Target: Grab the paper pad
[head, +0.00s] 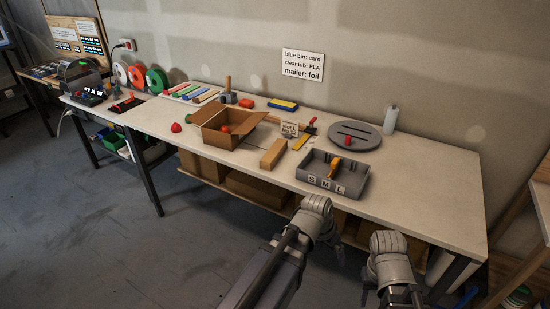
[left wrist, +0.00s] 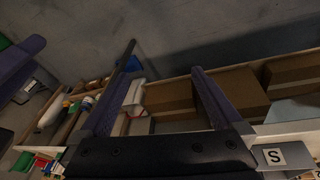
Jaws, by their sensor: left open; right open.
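I cannot clearly make out a paper pad. A flat blue-and-yellow piece (head: 283,104) lies at the back of the workbench, and a small flat yellow piece (head: 301,142) lies nearer the middle; I cannot tell if either is a pad. My left gripper (head: 335,243) hangs in front of the bench's front edge, below the top. In the left wrist view its two fingers (left wrist: 162,65) are apart with nothing between them, over the lower shelf. My right gripper (head: 370,280) is further right, also in front of the bench, and its fingers are largely hidden by the wrist.
The workbench (head: 425,180) holds an open cardboard box (head: 212,137), a brown block (head: 272,154), a grey tray (head: 350,187) marked S, M, L, a grey disc (head: 365,135) and a white bottle (head: 390,119). The bench's right end is clear.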

